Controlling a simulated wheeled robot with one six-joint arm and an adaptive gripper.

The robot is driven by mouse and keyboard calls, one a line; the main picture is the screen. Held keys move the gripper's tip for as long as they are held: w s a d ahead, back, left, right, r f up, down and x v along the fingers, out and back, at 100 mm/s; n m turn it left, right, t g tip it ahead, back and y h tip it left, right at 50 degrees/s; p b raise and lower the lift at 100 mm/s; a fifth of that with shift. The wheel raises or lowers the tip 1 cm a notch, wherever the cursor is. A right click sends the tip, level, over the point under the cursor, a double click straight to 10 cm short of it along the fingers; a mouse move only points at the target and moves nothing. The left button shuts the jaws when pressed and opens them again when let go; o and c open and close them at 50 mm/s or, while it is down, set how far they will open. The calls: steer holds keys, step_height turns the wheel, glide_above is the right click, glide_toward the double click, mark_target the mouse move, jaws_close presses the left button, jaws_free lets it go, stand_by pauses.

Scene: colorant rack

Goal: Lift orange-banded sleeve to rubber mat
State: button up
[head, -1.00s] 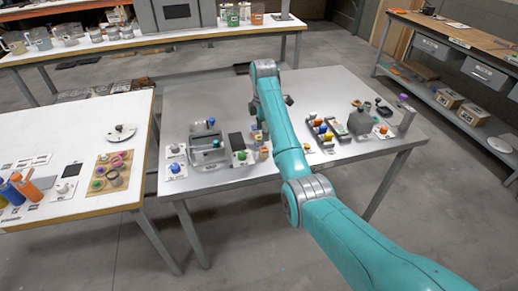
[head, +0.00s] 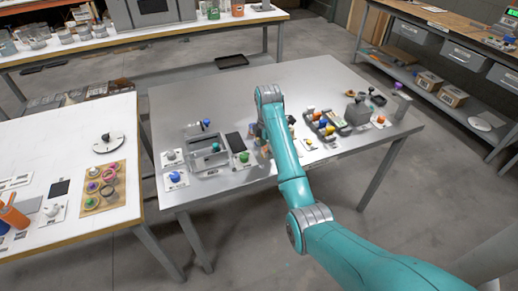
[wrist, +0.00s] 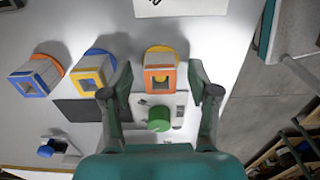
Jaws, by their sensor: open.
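In the wrist view, a grey square sleeve with an orange band (wrist: 159,84) stands between the fingertips of my gripper (wrist: 160,92), with a yellow round part behind it. My gripper is open and I see no contact with this sleeve. Another sleeve with orange and blue edges (wrist: 36,77) stands at the far left, so I cannot tell for certain which one is meant. A yellow-edged sleeve (wrist: 91,76) stands between them. A dark flat rectangle (wrist: 76,110), possibly the rubber mat, lies to the left; it also shows in the head view (head: 234,142). My arm hides the gripper there.
A green knob (wrist: 159,118) on a plate stands close to the fingers, also in the head view (head: 243,157). A grey tray (head: 209,157) stands left of it. Several coloured parts (head: 325,126) stand right of my arm. The table's rear (head: 215,90) is clear.

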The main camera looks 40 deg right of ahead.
steer(key=shift+f, duration=0.1)
steer(key=c, duration=0.9)
steer(key=shift+c, duration=0.2)
